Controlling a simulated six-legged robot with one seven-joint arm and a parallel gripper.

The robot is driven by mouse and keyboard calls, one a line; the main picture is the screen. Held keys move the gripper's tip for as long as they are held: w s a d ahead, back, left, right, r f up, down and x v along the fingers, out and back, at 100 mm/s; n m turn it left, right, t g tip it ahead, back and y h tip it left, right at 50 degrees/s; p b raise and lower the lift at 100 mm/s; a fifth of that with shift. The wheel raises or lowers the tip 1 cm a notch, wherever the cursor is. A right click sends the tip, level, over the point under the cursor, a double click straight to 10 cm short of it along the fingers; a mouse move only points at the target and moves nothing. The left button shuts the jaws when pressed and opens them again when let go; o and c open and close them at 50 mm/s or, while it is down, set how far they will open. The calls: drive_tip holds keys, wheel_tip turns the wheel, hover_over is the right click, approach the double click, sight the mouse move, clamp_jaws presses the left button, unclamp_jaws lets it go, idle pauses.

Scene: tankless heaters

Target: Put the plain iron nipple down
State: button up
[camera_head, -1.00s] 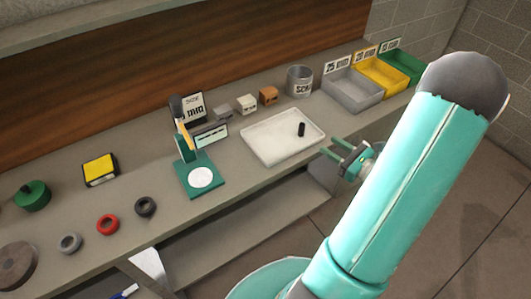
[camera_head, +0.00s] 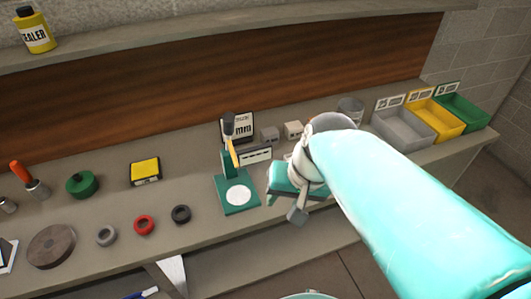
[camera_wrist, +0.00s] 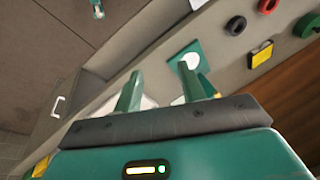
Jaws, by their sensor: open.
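My gripper (camera_wrist: 160,76) is open, with its two green fingers apart and nothing seen between their tips in the wrist view. In the head view my gripper (camera_head: 290,182) is over the bench, just right of the green gauge stand, its fingertips not clear. The plain iron nipple is not visible in either current view. A small black cylinder, possibly it, stood on the white tray in the earlier head frame. My arm now hides that tray there; a pale patch behind my fingers in the wrist view may be its edge.
The green stand with a white disc (camera_head: 238,195) is close left of my gripper. Black (camera_head: 181,214), red (camera_head: 144,225) and grey (camera_head: 107,235) rings lie further left. Grey (camera_head: 404,127), yellow (camera_head: 436,118) and green (camera_head: 463,110) bins stand at the right.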

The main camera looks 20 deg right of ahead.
drive_tip(key=r+n+t, duration=0.1)
drive_tip(key=r+n+h, duration=0.1)
drive_tip(key=r, duration=0.1)
drive_tip(key=a+r+n+t+h, duration=0.1)
drive_tip(key=n, duration=0.1)
drive_tip(key=shift+s+r+t, duration=0.2)
drive_tip(key=shift+s+t, duration=0.1)
drive_tip(key=shift+s, duration=0.05)
drive_tip(key=shift+c, duration=0.4)
drive_tip(key=shift+a, duration=0.2)
